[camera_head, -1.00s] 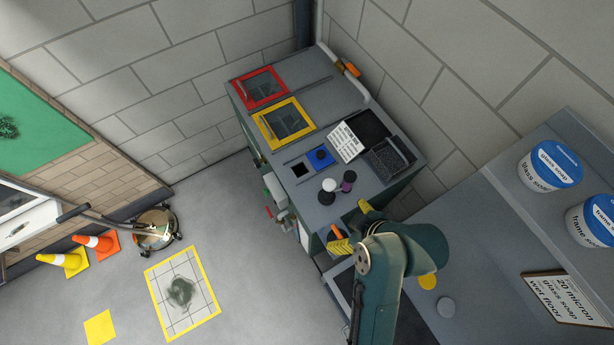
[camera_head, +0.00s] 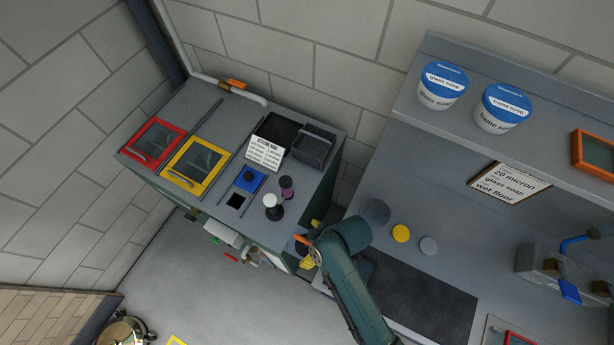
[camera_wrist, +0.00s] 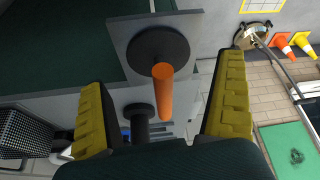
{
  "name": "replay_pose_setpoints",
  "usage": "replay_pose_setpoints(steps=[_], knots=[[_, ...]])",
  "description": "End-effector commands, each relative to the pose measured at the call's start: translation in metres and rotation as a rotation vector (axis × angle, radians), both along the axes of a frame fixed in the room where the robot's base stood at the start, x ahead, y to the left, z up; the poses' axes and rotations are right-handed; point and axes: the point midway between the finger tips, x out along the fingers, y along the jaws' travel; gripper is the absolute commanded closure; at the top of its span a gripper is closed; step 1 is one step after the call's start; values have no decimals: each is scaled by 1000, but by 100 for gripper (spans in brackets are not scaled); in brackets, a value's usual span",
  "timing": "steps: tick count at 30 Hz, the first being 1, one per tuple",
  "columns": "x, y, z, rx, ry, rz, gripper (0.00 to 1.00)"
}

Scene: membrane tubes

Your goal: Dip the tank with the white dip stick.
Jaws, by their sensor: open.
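A white round knob (camera_head: 269,200) on a dark base stands near the front right of the grey tank top (camera_head: 213,119) in the head view; it looks like the white dip stick. A purple knob (camera_head: 287,187) stands beside it. My gripper (camera_head: 311,245) is at the tank's right front corner, to the right of and below the white knob. In the wrist view, my open gripper (camera_wrist: 160,75) has an orange bar handle (camera_wrist: 163,94) on a black disc between its yellow fingers, without visible contact.
The tank top carries a red-framed lid (camera_head: 153,142), a yellow-framed lid (camera_head: 195,166), a blue square with a knob (camera_head: 249,180), a white sign (camera_head: 265,154) and a dark basket (camera_head: 313,146). A grey bench (camera_head: 450,262) and a shelf with tubs (camera_head: 443,86) stand at right.

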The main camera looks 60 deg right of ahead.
Motion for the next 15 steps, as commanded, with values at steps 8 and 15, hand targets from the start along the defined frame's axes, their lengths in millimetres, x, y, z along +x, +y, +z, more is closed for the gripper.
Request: replay_pose_setpoints(steps=[8,15], knots=[[12,2,-28,0,-1,0,0],[12,2,-28,1,-1,-1,0]])
